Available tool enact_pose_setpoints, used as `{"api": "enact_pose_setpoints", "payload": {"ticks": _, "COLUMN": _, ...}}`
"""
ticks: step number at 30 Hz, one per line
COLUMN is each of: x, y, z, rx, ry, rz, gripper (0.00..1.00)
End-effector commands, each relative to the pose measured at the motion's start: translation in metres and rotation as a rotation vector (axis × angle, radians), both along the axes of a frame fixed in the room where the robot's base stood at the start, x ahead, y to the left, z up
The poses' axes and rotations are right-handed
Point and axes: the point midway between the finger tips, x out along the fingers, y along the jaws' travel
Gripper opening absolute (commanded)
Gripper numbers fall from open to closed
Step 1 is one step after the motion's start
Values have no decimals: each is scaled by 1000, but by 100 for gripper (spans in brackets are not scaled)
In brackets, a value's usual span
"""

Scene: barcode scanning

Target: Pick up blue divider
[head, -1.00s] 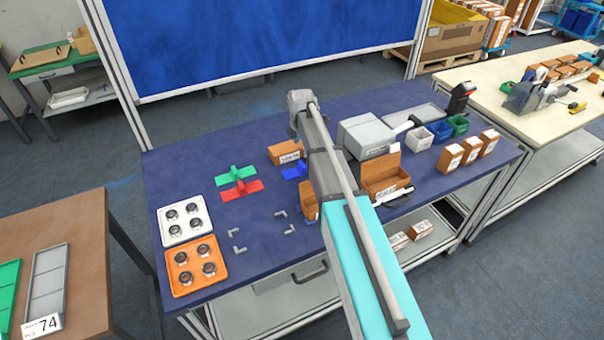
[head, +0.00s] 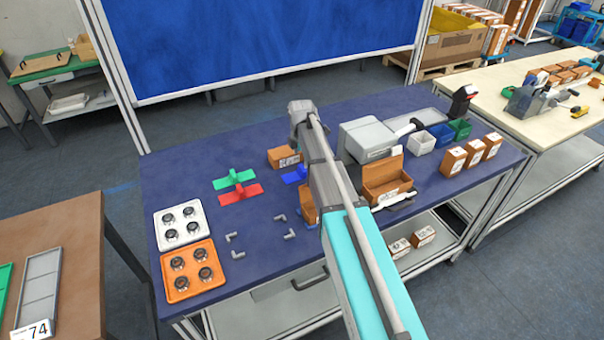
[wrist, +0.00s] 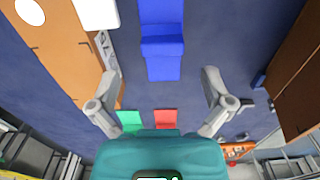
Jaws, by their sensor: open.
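The blue divider (wrist: 161,47) lies on the dark blue table top, ahead of my gripper in the wrist view. In the head view only part of the blue divider (head: 294,174) shows, left of my arm, which hides the rest. My gripper (wrist: 160,82) is open and empty, its two fingers spread wide on either side of the picture, with the divider centred between them and apart from both. In the head view my arm covers the gripper. A green divider (head: 235,179) and a red divider (head: 240,193) lie to the left of the blue one.
A brown carton (head: 284,157) stands close behind the blue divider. An open brown box (head: 386,182) stands right of my arm. White (head: 181,225) and orange trays (head: 188,271) and small grey corner pieces (head: 280,217) lie at left. The table's left back is clear.

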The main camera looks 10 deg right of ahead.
Motion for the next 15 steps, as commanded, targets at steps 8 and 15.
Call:
{"api": "enact_pose_setpoints", "payload": {"ticks": 8, "x": -1, "y": -1, "z": -16, "rx": 0, "ry": 0, "rz": 0, "gripper": 100}}
{"api": "enact_pose_setpoints", "payload": {"ticks": 15, "x": -2, "y": -3, "z": -35, "rx": 0, "ry": 0, "rz": 0, "gripper": 100}}
